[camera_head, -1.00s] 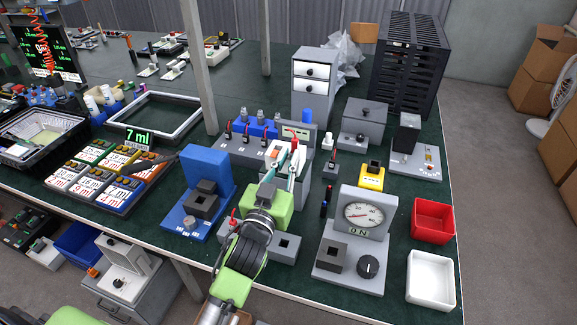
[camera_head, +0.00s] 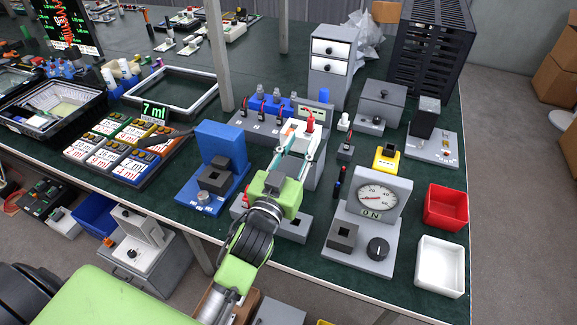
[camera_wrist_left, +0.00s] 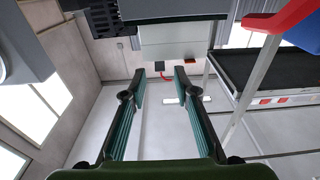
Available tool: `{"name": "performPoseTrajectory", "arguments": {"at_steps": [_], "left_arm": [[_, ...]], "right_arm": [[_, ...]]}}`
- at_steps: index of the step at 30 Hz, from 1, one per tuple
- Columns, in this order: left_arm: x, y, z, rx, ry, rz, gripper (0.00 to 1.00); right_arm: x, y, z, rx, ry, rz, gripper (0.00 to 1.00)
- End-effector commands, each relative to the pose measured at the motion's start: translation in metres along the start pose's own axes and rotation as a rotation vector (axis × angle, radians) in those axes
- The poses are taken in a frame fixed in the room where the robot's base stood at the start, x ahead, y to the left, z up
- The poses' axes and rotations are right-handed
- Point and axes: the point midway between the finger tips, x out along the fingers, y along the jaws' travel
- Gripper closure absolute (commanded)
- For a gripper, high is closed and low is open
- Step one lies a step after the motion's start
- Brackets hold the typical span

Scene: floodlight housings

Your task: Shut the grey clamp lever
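My left gripper (camera_head: 298,152) reaches in from the bottom over the front of the bench. Its two teal fingers are apart, with nothing held between them; they also show open in the left wrist view (camera_wrist_left: 160,75). Just beyond the fingertips stands a pale box with a red knob (camera_head: 309,121). A low grey fixture (camera_head: 293,228) lies partly hidden under my gripper. I cannot clearly pick out a grey clamp lever; the gripper and arm hide part of this area. My right gripper does not show.
A blue stand (camera_head: 222,148) is to the left, and a grey dial gauge (camera_head: 378,197) to the right. A red bin (camera_head: 446,206) and a white bin (camera_head: 440,266) sit at the right edge. A grey drawer unit (camera_head: 333,62) stands behind. Narrow gaps of green bench separate them.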

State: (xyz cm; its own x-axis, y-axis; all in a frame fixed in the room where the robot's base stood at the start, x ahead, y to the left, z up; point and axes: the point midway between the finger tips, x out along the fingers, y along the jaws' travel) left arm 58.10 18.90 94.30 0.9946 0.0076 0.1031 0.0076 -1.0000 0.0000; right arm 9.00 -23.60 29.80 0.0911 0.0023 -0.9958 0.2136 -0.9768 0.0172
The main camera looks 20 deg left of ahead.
Motion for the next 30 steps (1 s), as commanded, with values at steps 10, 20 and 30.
{"name": "performPoseTrajectory", "arguments": {"at_steps": [10,20,30], "left_arm": [[-0.065,-0.001,0.001,-0.001,-0.004,-0.002,0.72],[-0.092,0.0,0.0,0.0,0.0,-0.001,0.72],[-0.093,0.0,-0.001,0.0,0.0,-0.001,0.85]], "right_arm": [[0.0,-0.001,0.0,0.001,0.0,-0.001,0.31],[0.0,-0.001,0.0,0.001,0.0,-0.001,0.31],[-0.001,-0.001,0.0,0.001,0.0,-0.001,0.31]]}}
